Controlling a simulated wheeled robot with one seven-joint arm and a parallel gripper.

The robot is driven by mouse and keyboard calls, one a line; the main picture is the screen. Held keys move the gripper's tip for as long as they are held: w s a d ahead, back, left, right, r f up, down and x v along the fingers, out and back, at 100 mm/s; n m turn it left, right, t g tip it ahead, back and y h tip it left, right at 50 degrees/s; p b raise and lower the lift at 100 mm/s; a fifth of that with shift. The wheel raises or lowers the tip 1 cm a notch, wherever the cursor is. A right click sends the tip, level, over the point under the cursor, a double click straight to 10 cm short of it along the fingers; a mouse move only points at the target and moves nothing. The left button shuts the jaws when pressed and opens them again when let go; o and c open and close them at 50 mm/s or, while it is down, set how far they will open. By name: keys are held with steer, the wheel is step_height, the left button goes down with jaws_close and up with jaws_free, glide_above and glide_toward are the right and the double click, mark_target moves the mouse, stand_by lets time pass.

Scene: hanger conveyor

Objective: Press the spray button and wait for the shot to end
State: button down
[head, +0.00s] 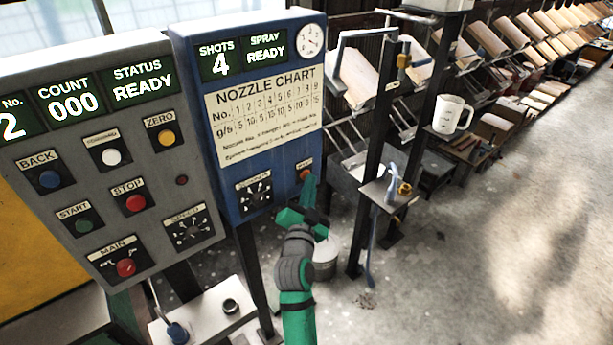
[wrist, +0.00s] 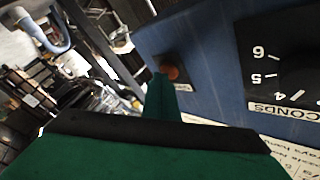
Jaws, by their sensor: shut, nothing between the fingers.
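The blue spray panel (head: 240,190) stands in the middle of the head view. Its display reads SHOTS 4 and SPRAY READY. The red-orange spray button (head: 305,174) is at its lower right; it also shows in the wrist view (wrist: 172,68). My green gripper (head: 309,186) is shut and empty, with its tips just in front of and below the button. In the wrist view the shut fingers (wrist: 160,88) overlap the button's lower edge. I cannot tell whether they touch it.
A dial marked in seconds (head: 255,193) sits left of the button. A grey control panel (head: 190,255) with several buttons stands at the left. A dark post with a small shelf (head: 388,196) and a white jug (head: 452,114) are to the right. Floor is open at far right.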

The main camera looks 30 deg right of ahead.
steer(key=shift+w, duration=0.15)
stand_by(0.5)
steer(key=shift+s, duration=0.9)
steer(key=s, duration=0.5)
steer(key=shift+d, duration=0.25)
stand_by(0.6)
